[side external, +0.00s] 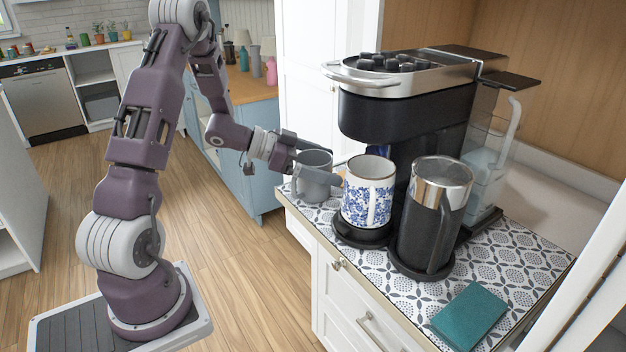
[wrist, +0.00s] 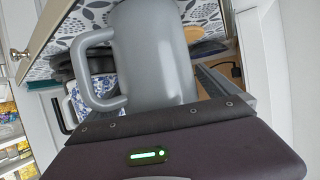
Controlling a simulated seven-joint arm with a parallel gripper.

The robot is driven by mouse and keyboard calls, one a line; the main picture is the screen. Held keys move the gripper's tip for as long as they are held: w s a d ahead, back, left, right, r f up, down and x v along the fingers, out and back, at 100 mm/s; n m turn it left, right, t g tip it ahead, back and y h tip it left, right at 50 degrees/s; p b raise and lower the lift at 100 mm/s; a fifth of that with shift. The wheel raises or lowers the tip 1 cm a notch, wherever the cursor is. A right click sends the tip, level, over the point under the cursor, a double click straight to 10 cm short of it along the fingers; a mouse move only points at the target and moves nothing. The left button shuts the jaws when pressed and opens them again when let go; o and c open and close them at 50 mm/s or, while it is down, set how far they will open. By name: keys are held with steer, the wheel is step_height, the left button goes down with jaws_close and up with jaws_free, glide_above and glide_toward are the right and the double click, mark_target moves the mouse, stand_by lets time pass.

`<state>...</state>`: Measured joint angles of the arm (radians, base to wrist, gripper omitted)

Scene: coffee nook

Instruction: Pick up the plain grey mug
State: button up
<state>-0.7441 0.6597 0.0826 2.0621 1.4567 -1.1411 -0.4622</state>
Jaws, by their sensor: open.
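The plain grey mug (side external: 312,178) stands upright near the far left corner of the patterned counter in the side view. In the wrist view the grey mug (wrist: 152,55) fills the upper middle, close to the gripper, with its handle to the left. My gripper (side external: 318,160) is open at the mug, with one finger in front of it and another behind its rim. Whether the fingers touch the mug cannot be told.
A blue-flowered white mug (side external: 369,190) stands on the coffee machine's base close to the right of the grey mug. The coffee machine (side external: 405,112) rises behind it. A black and steel jug (side external: 430,215) and a teal cloth or sponge (side external: 470,315) are nearer. The counter's front edge is close.

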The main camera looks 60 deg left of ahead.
steer(key=c, duration=1.7)
steer(key=shift+c, duration=0.6)
steer(key=shift+r, duration=0.2)
